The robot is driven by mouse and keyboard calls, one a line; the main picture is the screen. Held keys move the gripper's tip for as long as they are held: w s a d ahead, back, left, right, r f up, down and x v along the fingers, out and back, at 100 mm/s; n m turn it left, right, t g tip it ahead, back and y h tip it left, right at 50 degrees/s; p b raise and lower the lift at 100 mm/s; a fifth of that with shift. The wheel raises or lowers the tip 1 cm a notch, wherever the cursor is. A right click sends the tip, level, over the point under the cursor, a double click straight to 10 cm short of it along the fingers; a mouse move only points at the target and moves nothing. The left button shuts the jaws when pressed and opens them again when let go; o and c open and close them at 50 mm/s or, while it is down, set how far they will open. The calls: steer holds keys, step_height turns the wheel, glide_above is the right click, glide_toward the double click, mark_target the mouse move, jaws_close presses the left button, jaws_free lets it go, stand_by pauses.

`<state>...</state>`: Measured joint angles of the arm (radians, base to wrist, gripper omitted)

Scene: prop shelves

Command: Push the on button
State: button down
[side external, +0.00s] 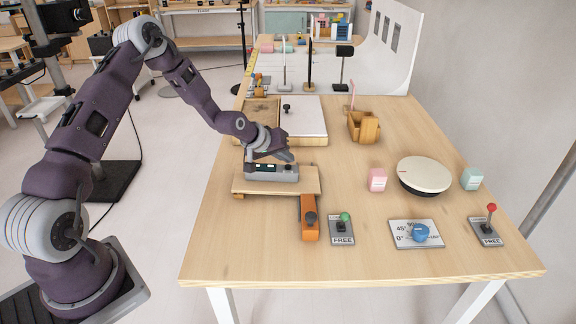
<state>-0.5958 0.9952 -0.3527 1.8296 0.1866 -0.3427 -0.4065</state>
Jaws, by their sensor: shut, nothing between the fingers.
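A small grey box (284,173) with dark display-like windows on its front sits on a low wooden platform (245,186). I cannot make out a separate on button on it; its upper part is partly hidden by my gripper. My gripper (268,157) is shut, with nothing held, and is over the top and left part of the grey box. I cannot tell from this view whether the fingertips touch the box.
An orange block with a dark knob (309,228), a green-knob lever (343,228), a blue dial (420,233) and a red-ball lever (489,228) line the front. A round white-topped object (425,174) stands right. A wooden tray (262,111) lies behind. The table centre is clear.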

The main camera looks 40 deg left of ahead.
mark_target(287, 167)
stand_by(0.4)
steer(key=shift+f, duration=0.45)
stand_by(0.3)
steer(key=shift+w+d+r, duration=0.1)
steer(key=shift+r, duration=3.4)
